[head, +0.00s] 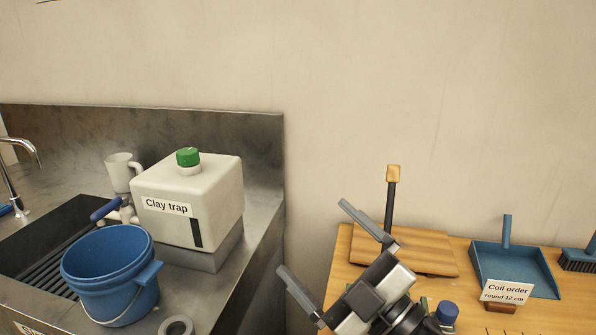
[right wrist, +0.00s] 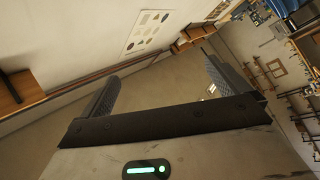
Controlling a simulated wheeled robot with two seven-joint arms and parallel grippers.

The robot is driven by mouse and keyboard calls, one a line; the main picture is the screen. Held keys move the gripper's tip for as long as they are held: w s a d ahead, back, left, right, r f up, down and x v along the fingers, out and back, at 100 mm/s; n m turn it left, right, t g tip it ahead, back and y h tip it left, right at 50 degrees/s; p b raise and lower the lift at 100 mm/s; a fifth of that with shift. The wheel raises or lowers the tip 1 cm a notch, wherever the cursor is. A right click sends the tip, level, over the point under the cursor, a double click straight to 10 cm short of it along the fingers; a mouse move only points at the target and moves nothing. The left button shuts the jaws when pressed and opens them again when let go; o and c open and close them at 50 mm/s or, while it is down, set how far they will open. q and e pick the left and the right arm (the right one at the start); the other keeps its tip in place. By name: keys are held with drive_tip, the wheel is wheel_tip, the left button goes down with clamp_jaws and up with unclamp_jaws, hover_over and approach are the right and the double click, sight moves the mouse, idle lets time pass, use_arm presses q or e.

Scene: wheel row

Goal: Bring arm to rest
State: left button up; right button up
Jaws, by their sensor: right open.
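My right gripper (head: 325,258) is in the lower middle of the head view, with its arm coming in from the bottom. Its two grey fingers are spread wide and nothing is between them. It is above the gap between the steel sink counter and the wooden table, partly in front of the table's left edge. In the right wrist view the two dark fingers (right wrist: 158,88) stand apart, with only the room behind them. My left gripper does not show in either view.
A blue bucket (head: 108,277) and a white Clay trap container (head: 215,190) stand at the steel sink (head: 262,165). The wooden table (head: 342,270) holds a wooden board (head: 430,254), a blue dustpan (head: 515,265), a brush (head: 578,261) and a Coil order card (head: 507,292).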

drive_tip(key=d+f+m+h, duration=1.3)
drive_tip(key=m+h, duration=0.1)
drive_tip(key=h, duration=0.1)
drive_tip(key=s+d+f+m+g, duration=0.1)
drive_tip(key=s+d+f+g, duration=0.1)
drive_tip(key=s+f+g, duration=0.6)
drive_tip(key=s+d+f+m+g, duration=0.15)
drive_tip(key=s+f+g, duration=0.3)
drive_tip(key=s, duration=0.65)
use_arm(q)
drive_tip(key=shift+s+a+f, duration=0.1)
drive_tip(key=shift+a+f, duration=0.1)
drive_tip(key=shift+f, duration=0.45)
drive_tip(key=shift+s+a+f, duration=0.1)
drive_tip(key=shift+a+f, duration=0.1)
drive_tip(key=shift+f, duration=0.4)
use_arm(e)
drive_tip(key=w+a+f+t+y, duration=0.1)
drive_tip(key=w+a+f+t, duration=0.1)
drive_tip(key=f, duration=0.3)
drive_tip(key=w+a+f+t+y, duration=0.1)
drive_tip(key=w+a+f+t, duration=0.1)
drive_tip(key=f, duration=0.4)
drive_tip(key=shift+w+a+n+t, duration=0.2)
drive_tip(key=shift+w+n+t, duration=0.15)
drive_tip(key=shift+w+t, duration=0.7)
